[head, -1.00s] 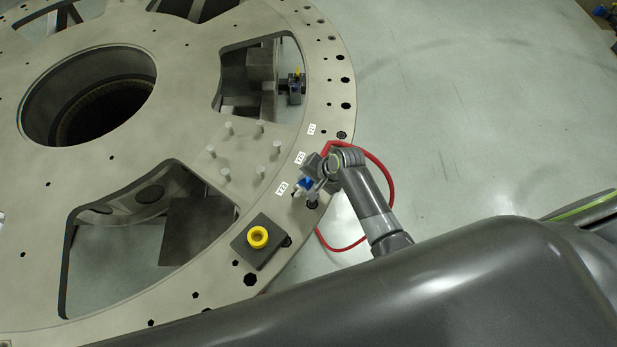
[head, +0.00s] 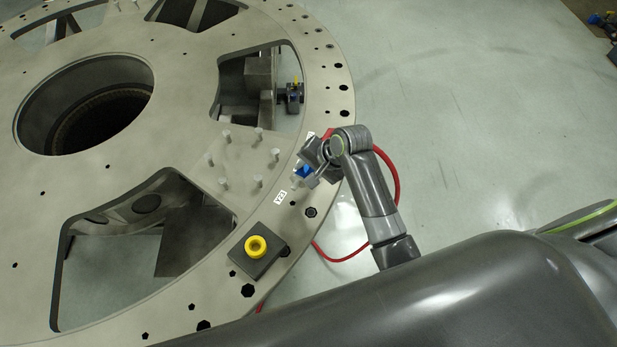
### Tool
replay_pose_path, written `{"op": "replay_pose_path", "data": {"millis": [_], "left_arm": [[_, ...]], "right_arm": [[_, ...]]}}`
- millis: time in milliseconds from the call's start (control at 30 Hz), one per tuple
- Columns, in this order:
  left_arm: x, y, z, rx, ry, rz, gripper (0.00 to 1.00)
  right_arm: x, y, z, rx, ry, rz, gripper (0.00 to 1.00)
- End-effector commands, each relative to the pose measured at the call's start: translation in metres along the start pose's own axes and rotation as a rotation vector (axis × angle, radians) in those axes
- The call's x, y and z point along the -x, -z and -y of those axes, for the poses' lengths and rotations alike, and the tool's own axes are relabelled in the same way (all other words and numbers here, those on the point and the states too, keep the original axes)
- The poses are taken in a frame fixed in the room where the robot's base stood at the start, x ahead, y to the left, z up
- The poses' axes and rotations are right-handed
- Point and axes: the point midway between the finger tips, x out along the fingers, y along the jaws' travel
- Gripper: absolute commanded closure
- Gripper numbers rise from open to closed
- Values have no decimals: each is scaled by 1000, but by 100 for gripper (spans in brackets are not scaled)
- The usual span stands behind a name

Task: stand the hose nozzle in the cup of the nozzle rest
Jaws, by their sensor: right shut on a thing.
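The hose nozzle has a blue body (head: 302,171) and a pale tip, and a red hose (head: 393,175) runs from behind my gripper. My right gripper (head: 308,174) is shut on the nozzle over the plate's right rim. The nozzle's tip points down and left in the picture; the gripper and wrist hide part of it. The nozzle rest is a dark square block (head: 265,263) with a yellow ring-shaped cup (head: 256,246), below and left of my gripper and apart from the nozzle. The cup looks empty. My left gripper is out of view.
The large grey turret plate (head: 190,110) has a big round bore, wide cut-outs and rim holes. Several upright pins (head: 259,134) stand between the gripper and the bore. Open floor lies right.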

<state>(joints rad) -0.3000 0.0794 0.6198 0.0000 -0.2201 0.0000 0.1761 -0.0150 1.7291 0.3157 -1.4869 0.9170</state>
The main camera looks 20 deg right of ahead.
Motion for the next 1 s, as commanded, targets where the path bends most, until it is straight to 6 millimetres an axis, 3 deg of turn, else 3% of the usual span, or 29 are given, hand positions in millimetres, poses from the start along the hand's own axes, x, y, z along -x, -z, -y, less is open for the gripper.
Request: {"op": "replay_pose_path", "data": {"millis": [467, 733, 1000], "left_arm": [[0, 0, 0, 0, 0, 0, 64], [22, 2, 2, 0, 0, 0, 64], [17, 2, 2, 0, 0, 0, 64]], "right_arm": [[8, 0, 5, 1, 1, -1, 98], [36, 0, 21, 2, 3, -2, 98], [60, 1, 36, 3, 4, -3, 98]]}}
